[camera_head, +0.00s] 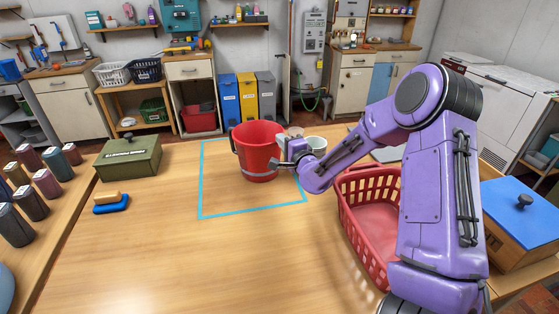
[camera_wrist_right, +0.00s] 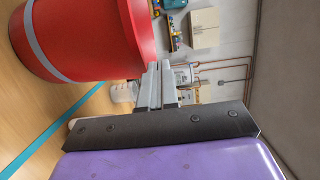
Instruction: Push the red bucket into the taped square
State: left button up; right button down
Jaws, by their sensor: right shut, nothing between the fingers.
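The red bucket (camera_head: 252,148) stands upright on the wooden table, inside the blue taped square (camera_head: 250,210) toward its far right part. The bucket hides much of the tape's far edge, and my arm hides part of the right edge. My right gripper (camera_head: 277,165) is shut and empty at the bucket's right side. In the right wrist view the closed fingers (camera_wrist_right: 154,88) are right beside the wall of the bucket (camera_wrist_right: 85,40); I cannot tell if they touch. The blue tape (camera_wrist_right: 50,150) also shows there. My left gripper is not in view.
A red basket (camera_head: 350,205) stands to the right, partly behind my right arm. Small pale containers (camera_head: 316,142) stand just right of the bucket. A green box (camera_head: 128,158) and a blue-and-yellow brush (camera_head: 111,205) lie to the left. The table's front middle is clear.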

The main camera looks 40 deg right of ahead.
aim_at(275, 155)
jog(key=f, duration=0.7)
jog(key=shift+w+a+f+p, duration=0.1)
jog(key=shift+w+f+p, duration=0.15)
jog(key=shift+f+p, duration=0.05)
jog(key=shift+w+a, duration=0.1)
jog(key=shift+a, duration=0.05)
